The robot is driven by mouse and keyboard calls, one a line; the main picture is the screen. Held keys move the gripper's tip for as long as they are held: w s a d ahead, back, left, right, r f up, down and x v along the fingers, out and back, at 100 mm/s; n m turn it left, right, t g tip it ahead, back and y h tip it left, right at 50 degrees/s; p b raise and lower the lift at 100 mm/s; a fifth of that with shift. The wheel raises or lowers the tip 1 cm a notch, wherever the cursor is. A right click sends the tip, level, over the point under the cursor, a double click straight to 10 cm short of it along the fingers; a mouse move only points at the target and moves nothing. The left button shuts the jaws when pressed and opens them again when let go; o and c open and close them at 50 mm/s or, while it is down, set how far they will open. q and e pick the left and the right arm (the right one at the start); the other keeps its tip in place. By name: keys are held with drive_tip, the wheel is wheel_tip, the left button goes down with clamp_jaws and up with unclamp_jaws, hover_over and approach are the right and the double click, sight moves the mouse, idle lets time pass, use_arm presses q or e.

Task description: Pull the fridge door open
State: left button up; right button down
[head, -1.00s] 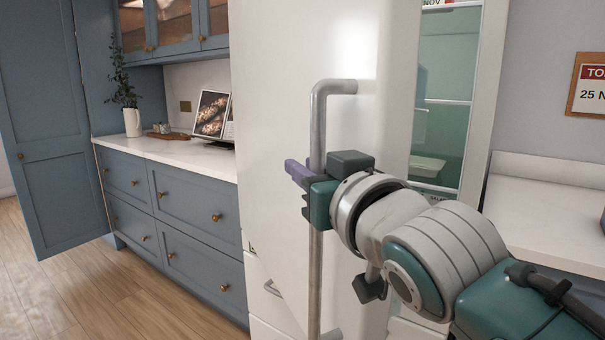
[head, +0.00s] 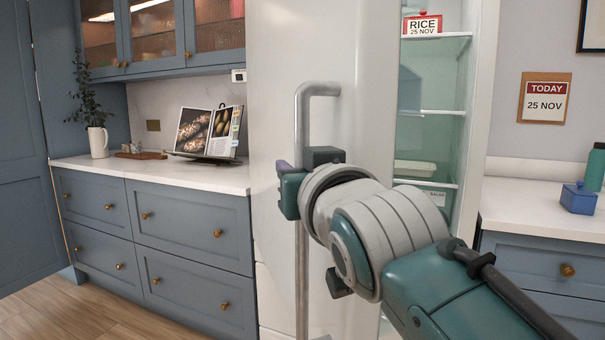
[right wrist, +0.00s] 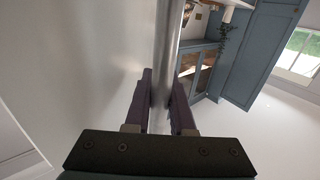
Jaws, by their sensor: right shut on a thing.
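The white fridge door (head: 268,115) stands partly open, with a gap along its right side showing the lit green interior (head: 430,110). A long vertical metal handle (head: 302,130) runs down the door. My right gripper (head: 284,172) is shut on this handle below its upper bend; my wrist hides part of the grip. In the right wrist view the two purple fingers (right wrist: 160,100) lie on either side of the handle bar (right wrist: 164,60), with the door's pale face to the left. My left gripper is not in view.
Inside the fridge are shelves, a red-lidded container labelled RICE (head: 422,24) and a pale tray (head: 415,168). Blue drawers (head: 185,225) and a counter with a propped book (head: 208,130) stand left. A right-hand counter holds a blue box (head: 578,198). Wooden floor (head: 70,310) is clear at lower left.

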drive_tip(key=shift+f, duration=0.2)
drive_tip(key=c, duration=1.2)
unclamp_jaws()
drive_tip(key=shift+c, duration=0.2)
drive_tip(key=shift+o, duration=1)
drive_tip(key=shift+w+r, duration=0.1)
drive_tip(key=shift+w, duration=0.05)
drive_tip(key=p+v, duration=0.1)
drive_tip(key=v, duration=0.9)
